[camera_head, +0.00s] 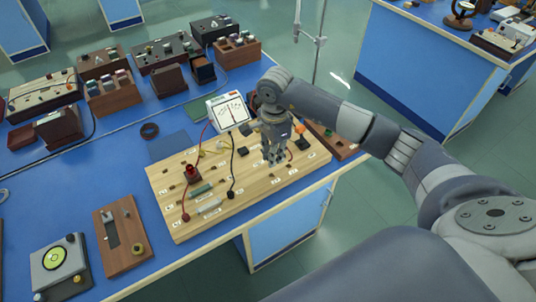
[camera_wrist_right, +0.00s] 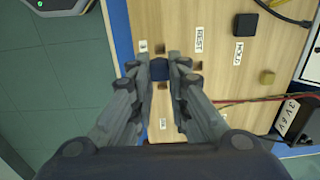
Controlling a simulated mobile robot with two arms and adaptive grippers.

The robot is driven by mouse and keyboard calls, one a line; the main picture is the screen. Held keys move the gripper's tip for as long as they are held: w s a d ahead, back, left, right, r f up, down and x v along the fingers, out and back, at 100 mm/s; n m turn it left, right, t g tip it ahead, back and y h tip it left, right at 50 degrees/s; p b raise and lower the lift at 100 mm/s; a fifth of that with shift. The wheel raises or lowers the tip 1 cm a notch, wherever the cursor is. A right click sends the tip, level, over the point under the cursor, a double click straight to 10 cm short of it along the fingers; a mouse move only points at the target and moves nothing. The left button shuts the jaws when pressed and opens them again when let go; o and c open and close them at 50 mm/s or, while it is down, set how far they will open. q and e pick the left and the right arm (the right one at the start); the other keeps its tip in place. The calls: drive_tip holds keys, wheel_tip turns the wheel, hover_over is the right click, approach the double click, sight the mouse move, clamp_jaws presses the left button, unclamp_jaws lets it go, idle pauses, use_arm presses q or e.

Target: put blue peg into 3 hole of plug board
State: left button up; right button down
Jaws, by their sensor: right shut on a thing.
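The plug board (camera_head: 245,192) is a pale wooden board at the bench's front edge, and it fills much of the wrist view (camera_wrist_right: 215,14). My right gripper (camera_head: 274,160) points down over the right part of the board. In the wrist view its two fingers (camera_wrist_right: 159,62) are closed on the dark blue peg (camera_wrist_right: 156,75). The peg is mostly hidden between the fingers. Brown holes (camera_wrist_right: 163,43) lie around the fingertips. I cannot tell whether the peg's lower end is in a hole or above the board. My left gripper is out of view.
A white analog meter (camera_head: 228,111) stands behind the board. A red plug (camera_head: 192,172) and a black lead (camera_head: 232,194) are on its left half. A black block (camera_wrist_right: 238,25) sits near the "HOLD" label. Wooden boxes (camera_head: 113,94) stand farther back. The floor lies past the bench's front edge.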

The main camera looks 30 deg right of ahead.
drive_tip(key=shift+f+b, duration=1.25)
drive_tip(key=shift+f, duration=1.05)
drive_tip(key=shift+d+f+b, duration=0.1)
drive_tip(key=shift+f+b, duration=0.9)
drive_tip(key=shift+f, duration=0.1)
drive_tip(key=c, duration=1.5)
unclamp_jaws()
drive_tip(key=shift+o, duration=0.2)
drive_tip(key=shift+r, duration=0.2)
wheel_tip(320, 180, up, 12)
drive_tip(key=shift+f, duration=0.15)
